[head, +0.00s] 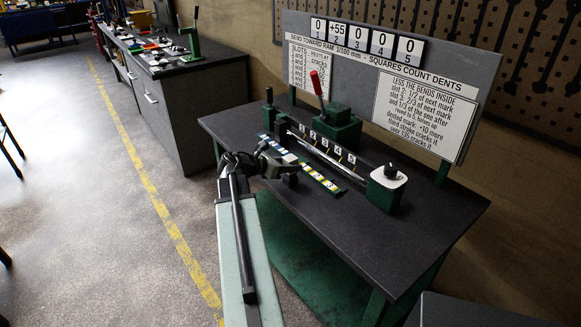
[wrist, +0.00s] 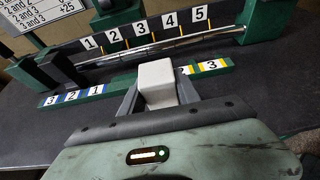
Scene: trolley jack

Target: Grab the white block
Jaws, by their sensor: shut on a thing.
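The white block (wrist: 157,78) sits between the two fingers of my gripper (wrist: 158,98) in the wrist view. My gripper is shut on it, with a finger against each side. The block is in front of a green strip (wrist: 100,94) with numbered coloured tiles and hides its middle. In the head view my gripper (head: 285,168) is low over the near side of the dark workbench (head: 375,230), by the green strip (head: 325,183). The block is too small to make out clearly there.
Behind the strip is a metal bar (head: 325,155) in a green press with slots numbered 1 to 5 and a red lever (head: 317,90). A white-topped green post (head: 387,182) stands at its right end. A sign board (head: 420,75) rises behind. The bench's front right is clear.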

